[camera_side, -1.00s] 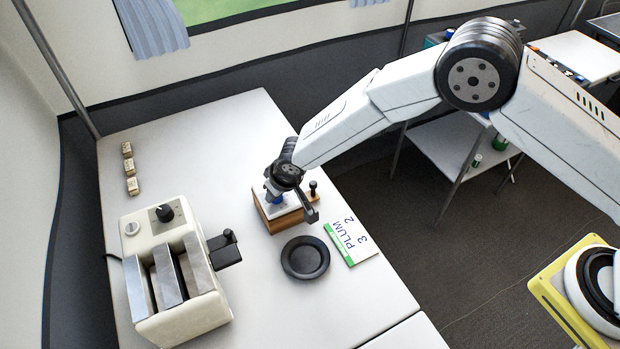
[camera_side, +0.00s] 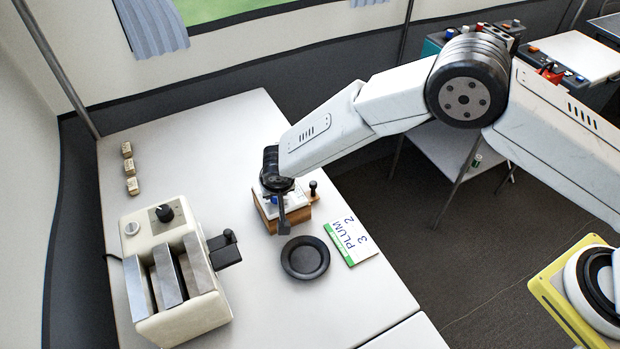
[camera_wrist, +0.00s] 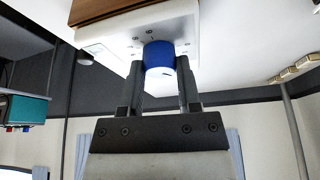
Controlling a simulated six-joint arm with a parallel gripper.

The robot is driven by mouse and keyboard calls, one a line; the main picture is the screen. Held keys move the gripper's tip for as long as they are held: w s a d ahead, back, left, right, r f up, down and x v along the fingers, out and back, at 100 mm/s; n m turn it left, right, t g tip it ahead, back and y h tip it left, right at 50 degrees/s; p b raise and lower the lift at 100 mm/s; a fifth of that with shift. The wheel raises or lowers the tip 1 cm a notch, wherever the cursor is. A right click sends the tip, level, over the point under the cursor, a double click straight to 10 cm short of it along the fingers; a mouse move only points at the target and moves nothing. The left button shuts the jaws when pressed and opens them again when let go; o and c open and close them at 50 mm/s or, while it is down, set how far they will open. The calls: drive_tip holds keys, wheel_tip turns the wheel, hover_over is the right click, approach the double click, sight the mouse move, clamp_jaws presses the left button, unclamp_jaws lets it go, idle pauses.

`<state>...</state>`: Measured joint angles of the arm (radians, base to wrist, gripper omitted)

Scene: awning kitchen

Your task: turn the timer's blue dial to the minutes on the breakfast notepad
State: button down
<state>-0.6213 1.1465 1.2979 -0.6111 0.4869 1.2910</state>
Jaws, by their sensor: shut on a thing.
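The timer (camera_side: 299,213) is a wooden box with a white face and a small black knob on its right side. It stands on the white table behind the dark plate. Its blue dial (camera_wrist: 159,56) sits between my two fingers in the wrist view. My gripper (camera_side: 273,190) is over the timer's face and shut on the dial. In the side view my gripper hides most of the dial. The face marks are mostly hidden or too small to read.
A dark round plate (camera_side: 305,258) lies just in front of the timer. A cream toaster (camera_side: 172,262) with a black lever stands at the left. Several small tan blocks (camera_side: 129,168) sit at the far left. The table behind the timer is clear.

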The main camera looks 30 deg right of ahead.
drive_tip(key=shift+s+m+h, duration=0.1)
drive_tip(key=shift+m+h, duration=0.2)
drive_tip(key=shift+m, duration=0.3)
drive_tip(key=shift+c, duration=1.5)
unclamp_jaws()
drive_tip(key=v, duration=0.7)
drive_tip(key=shift+r, duration=0.35)
drive_tip(key=shift+s, duration=0.1)
